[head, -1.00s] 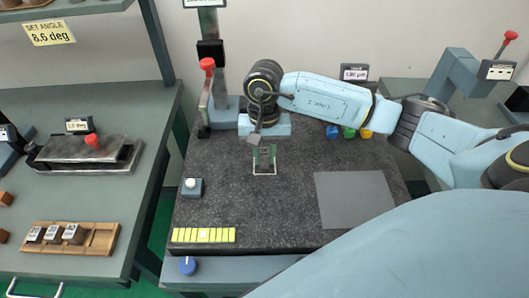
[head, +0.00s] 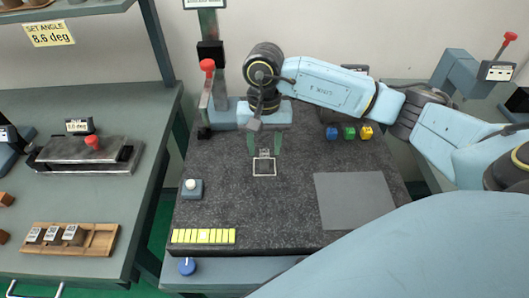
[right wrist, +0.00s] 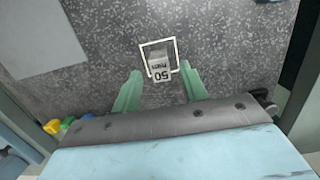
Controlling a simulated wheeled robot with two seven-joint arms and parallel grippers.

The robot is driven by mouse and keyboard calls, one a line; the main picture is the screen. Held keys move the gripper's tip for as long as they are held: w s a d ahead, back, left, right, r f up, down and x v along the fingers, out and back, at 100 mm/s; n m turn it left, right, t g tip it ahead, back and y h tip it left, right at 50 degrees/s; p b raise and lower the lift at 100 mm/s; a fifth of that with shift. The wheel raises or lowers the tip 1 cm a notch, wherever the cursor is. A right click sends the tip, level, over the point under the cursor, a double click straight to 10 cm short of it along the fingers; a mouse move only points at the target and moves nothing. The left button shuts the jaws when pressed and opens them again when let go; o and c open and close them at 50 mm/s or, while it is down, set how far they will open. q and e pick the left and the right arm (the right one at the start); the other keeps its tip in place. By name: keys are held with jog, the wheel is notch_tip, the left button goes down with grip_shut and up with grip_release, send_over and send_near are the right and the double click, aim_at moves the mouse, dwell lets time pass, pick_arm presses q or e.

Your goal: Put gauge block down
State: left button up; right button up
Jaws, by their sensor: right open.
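The gauge block (right wrist: 158,62), a small grey piece marked 50 mm, is at the white square outline (right wrist: 142,58) on the dark speckled plate. In the right wrist view it overlaps the outline's gripper-side edge. In the head view the square outline (head: 264,174) also shows, with the block small and hard to make out. My right gripper (right wrist: 160,71) is open, its green fingers either side of the block's label with gaps on both sides. In the head view my right gripper (head: 265,150) is just behind the outline. My left gripper is not in view.
A button box (head: 192,188) and a yellow strip (head: 204,236) are on the plate's left. A grey mat (head: 355,200) lies to the right. A red-knobbed stand (head: 208,90) rises at back left. A wooden tray (head: 100,240) holds labelled blocks.

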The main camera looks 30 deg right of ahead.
notch_tip(320, 180, up, 9)
jog(key=shift+w+d+f, duration=0.15)
jog(key=shift+w+d, duration=0.1)
jog(key=shift+w, duration=0.15)
